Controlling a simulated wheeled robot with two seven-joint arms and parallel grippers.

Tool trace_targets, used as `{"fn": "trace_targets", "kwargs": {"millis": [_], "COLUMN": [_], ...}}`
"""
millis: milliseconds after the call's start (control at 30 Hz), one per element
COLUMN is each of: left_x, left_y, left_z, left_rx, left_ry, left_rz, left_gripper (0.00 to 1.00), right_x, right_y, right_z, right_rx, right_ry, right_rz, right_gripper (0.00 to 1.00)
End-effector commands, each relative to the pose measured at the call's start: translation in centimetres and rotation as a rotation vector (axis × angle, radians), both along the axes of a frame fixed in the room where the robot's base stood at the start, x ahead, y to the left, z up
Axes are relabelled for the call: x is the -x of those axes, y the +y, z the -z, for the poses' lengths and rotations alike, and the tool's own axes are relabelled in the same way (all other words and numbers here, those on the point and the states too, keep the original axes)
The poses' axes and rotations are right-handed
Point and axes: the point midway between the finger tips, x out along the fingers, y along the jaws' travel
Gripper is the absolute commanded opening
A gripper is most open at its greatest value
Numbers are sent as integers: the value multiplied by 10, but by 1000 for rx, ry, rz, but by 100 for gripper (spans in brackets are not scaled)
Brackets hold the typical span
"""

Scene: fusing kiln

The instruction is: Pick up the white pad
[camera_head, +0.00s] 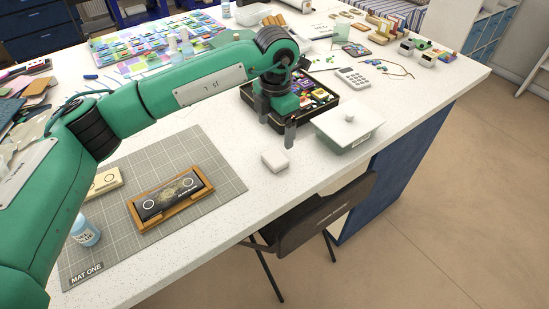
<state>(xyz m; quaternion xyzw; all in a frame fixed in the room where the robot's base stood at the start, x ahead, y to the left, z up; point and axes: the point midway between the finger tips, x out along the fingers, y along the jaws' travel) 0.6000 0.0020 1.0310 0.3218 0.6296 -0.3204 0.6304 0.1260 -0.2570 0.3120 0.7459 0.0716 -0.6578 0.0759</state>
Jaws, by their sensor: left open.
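The white pad (275,161) is a small pale block lying flat on the speckled white table, just right of the grey mat and near the table's front edge. My left gripper (276,133) points down, open, with nothing visible between its two dark fingers. In the picture it is just above the pad, apart from it; its exact height over the table is hard to tell. The pad shows in full. My right gripper is not in view.
A black tray of coloured pieces (328,98) stands behind the gripper. A lidded glass container (354,142) is close to the right. The grey cutting mat (215,163) holds a wooden-framed panel (170,197) and a blue-labelled bottle (86,233). A dark chair (318,213) stands at the front edge.

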Motion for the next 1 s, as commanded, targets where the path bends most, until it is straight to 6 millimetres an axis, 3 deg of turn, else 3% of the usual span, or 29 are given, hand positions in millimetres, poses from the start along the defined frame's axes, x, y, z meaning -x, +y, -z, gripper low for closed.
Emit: {"fn": "trace_targets", "kwargs": {"millis": [200,467,700,1000], "left_x": [0,3,7,7], "left_y": [1,2,4,4], "left_z": [35,54,87,96], "left_rx": [0,0,0,1], "left_ry": [2,3,2,0], "left_rz": [-1,0,-1,0], "left_gripper": [85,85,85,85], "right_x": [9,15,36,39], "right_y": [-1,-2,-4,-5], "right_z": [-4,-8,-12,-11], "right_rx": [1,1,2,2], "right_ry": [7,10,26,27], "right_rz": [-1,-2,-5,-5], "right_gripper": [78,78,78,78]}}
